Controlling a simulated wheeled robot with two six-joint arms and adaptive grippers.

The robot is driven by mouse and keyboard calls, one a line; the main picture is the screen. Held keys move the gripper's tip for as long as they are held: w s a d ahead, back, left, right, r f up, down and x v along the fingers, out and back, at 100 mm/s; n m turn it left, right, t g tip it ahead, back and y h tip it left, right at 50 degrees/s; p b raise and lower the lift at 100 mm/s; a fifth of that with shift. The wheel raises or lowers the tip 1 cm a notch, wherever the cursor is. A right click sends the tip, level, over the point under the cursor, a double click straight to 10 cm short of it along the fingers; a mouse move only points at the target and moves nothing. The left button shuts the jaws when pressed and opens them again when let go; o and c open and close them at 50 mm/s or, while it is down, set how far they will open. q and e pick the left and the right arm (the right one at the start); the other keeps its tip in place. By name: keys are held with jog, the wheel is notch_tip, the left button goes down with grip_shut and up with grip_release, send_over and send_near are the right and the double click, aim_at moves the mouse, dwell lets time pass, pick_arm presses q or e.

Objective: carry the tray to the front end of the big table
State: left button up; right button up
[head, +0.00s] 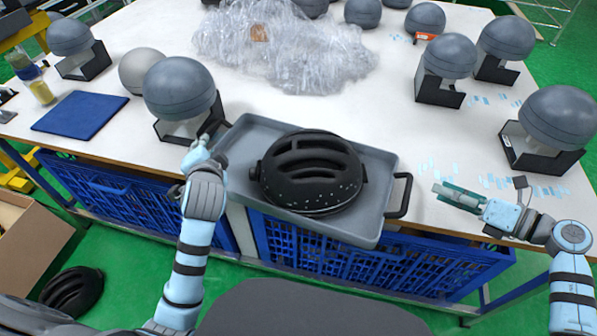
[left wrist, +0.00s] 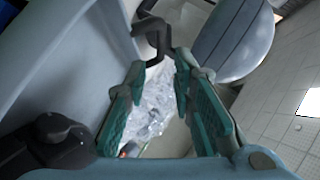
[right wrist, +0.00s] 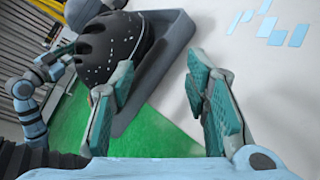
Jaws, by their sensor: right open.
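The grey tray (head: 375,222) lies at the near edge of the big white table (head: 300,105), its near side reaching past that edge in the picture. A black helmet (head: 310,170) sits in it. My left gripper (head: 207,139) is at the tray's left handle. In the left wrist view its fingers (left wrist: 158,75) are apart, with the black handle (left wrist: 152,30) just ahead of the tips. My right gripper (head: 438,190) is open and empty over the table, to the right of the tray's right handle (head: 404,196). The right wrist view shows the tray (right wrist: 178,45) beyond its open fingers (right wrist: 160,80).
Grey domes on black stands surround the tray, one (head: 180,88) close behind my left gripper and one (head: 560,118) at right. Crumpled clear plastic (head: 290,50) lies behind the tray. A blue mat (head: 80,114) lies at left. Blue crates (head: 380,265) stand under the table.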

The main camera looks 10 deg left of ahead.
aim_at(408, 174)
pick_arm(q)
jog(key=x, duration=1)
pick_arm(e)
jog(key=x, duration=1)
jog(key=shift+s, duration=0.1)
pick_arm(q)
jog(key=shift+c, duration=0.3)
pick_arm(e)
jog(key=shift+c, duration=0.3)
pick_arm(q)
grip_shut()
pick_arm(e)
jog(key=c, duration=0.6)
grip_shut()
pick_arm(q)
jog(key=shift+a+r, duration=0.1)
